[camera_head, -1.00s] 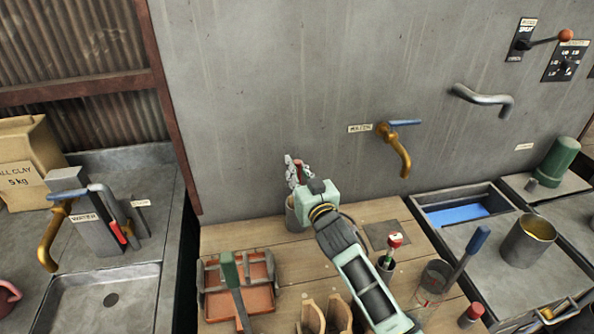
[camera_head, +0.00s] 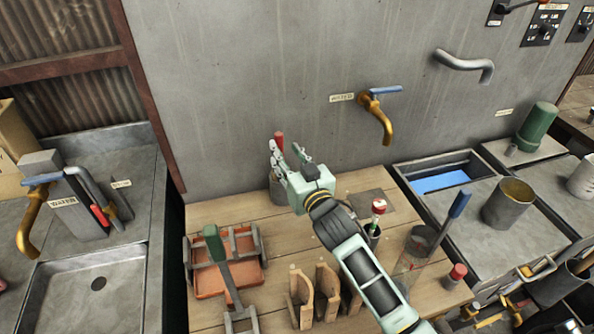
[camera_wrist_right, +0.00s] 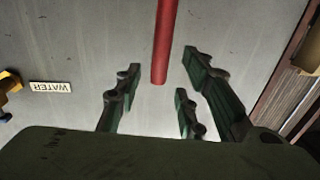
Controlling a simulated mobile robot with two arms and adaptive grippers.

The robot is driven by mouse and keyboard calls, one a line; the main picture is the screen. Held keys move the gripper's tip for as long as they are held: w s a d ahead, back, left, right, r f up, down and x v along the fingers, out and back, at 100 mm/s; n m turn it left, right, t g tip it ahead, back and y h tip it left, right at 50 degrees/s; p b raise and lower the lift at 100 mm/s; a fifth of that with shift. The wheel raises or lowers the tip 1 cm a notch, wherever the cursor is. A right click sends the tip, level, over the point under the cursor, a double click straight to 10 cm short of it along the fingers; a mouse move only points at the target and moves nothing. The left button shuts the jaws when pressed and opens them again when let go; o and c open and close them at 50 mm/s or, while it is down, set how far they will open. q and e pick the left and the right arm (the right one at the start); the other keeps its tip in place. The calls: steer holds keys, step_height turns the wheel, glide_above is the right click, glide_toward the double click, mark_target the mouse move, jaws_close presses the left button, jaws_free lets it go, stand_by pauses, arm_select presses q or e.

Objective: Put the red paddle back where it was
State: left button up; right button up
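The red paddle's round handle (camera_head: 279,139) stands up at the back of the wooden table, against the grey wall. Its lower part is hidden behind my right gripper (camera_head: 286,152). A grey cup (camera_head: 277,190) stands just below the handle, partly covered by the gripper; I cannot tell whether the paddle rests in it. In the right wrist view the red handle (camera_wrist_right: 165,40) ends between the spread fingers of the gripper (camera_wrist_right: 160,76), with gaps on both sides. The right gripper is open. My left gripper is not in view.
A brass tap (camera_head: 380,118) juts from the wall.

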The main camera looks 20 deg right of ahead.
steer(key=s+b, duration=0.1)
steer(key=s, duration=0.5)
steer(key=shift+s+d, duration=0.2)
steer(key=shift+d, duration=0.25)
steer(key=shift+r, duration=0.15)
